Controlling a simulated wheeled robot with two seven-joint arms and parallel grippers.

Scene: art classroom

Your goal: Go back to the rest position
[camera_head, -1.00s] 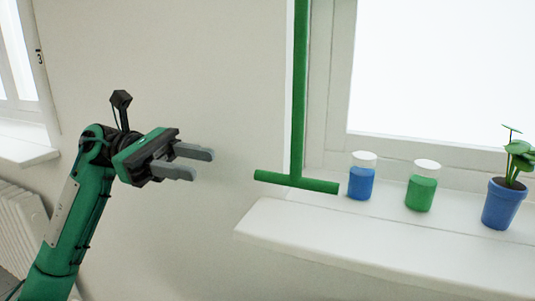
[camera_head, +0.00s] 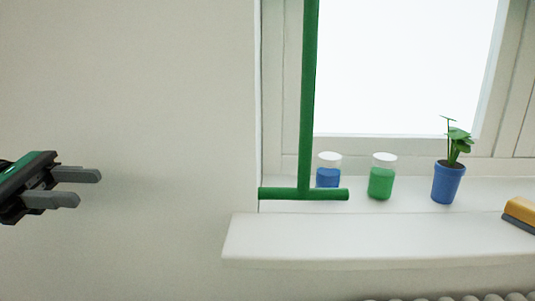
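My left gripper (camera_head: 88,187) is at the left edge, in front of the bare wall. Its two grey fingers point right, stand apart and have nothing between them. A green T-shaped bar (camera_head: 308,100) hangs or stands upright at the left side of the window, its crosspiece low, just above the sill in the picture. I cannot tell what holds it up. My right gripper is not in view.
The white window sill (camera_head: 350,235) holds a jar of blue paint (camera_head: 328,176), a jar of green paint (camera_head: 381,184), a blue plant pot (camera_head: 447,184) and a yellow-and-grey block (camera_head: 520,211). Radiator tops (camera_head: 480,298) show below. The wall (camera_head: 150,90) at left is bare.

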